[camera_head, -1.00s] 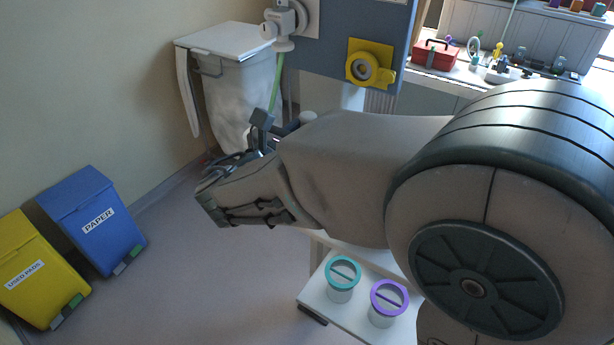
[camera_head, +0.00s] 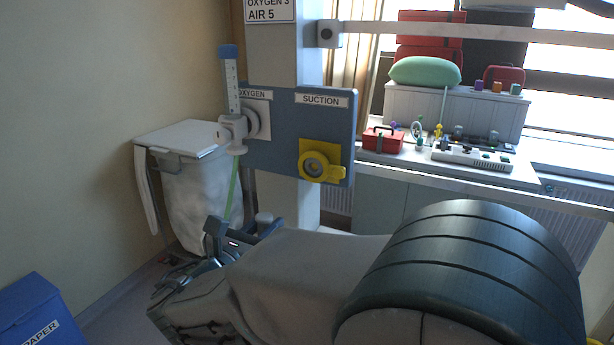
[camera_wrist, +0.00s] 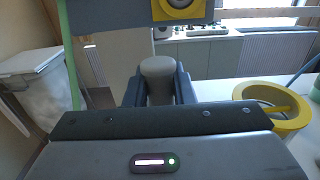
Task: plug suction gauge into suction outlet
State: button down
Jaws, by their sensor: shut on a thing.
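The yellow suction outlet (camera_head: 316,166) with its dark round socket is on the blue wall panel under the SUCTION label. Its lower part shows at the top of the wrist view (camera_wrist: 182,5). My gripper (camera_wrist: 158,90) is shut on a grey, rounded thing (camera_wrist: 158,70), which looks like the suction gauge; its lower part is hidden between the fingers. In the head view my gripper (camera_head: 243,236) is below the panel, apart from the outlet, and the grey top of the held thing (camera_head: 264,217) shows behind a finger.
An oxygen flowmeter (camera_head: 234,120) with a green tube occupies the panel's OXYGEN side. A lidded white bin (camera_head: 190,190) stands left of the panel. A rail (camera_head: 480,190) runs at the right. A yellow-rimmed container (camera_wrist: 270,125) stands on a white surface right of my gripper.

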jog(key=s+d+r+b, duration=0.1)
jog(key=s+r, duration=0.2)
jog(key=r, duration=0.5)
jog(key=s+d+r, duration=0.1)
jog(key=s+r, duration=0.2)
jog(key=r, duration=0.4)
jog(key=x, duration=0.9)
jog(key=shift+w+a+r+t+h, duration=0.2)
jog(key=shift+w+t+h, duration=0.1)
jog(key=shift+t, duration=0.1)
jog(key=shift+x, duration=2.1)
dwell(2.5)
jog(key=c, duration=0.7)
grip_release()
jog(key=shift+f, duration=0.1)
